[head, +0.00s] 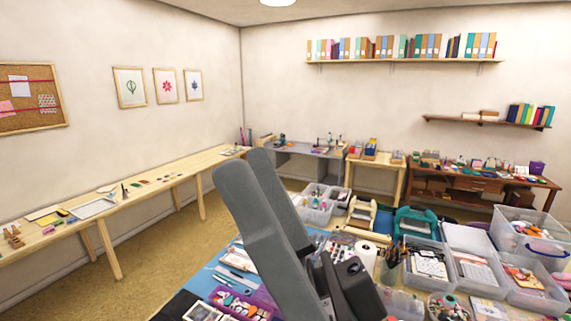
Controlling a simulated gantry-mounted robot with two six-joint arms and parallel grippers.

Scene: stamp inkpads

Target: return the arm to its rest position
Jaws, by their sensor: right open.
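My right gripper (246,163) is large and close to the camera, raised in front of the crowded worktable. Its two long grey fingers point up and to the left, with a gap between them. The jaws are open and I see nothing held in them. The dark grey gripper body shows at the lower middle of the view. The fingers and body hide part of the table behind them. My left gripper is not in view.
Below lies a blue mat (207,277) with tools and a purple tray (262,298). A long wooden bench (150,190) runs along the left wall. The floor (170,238) between is clear.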

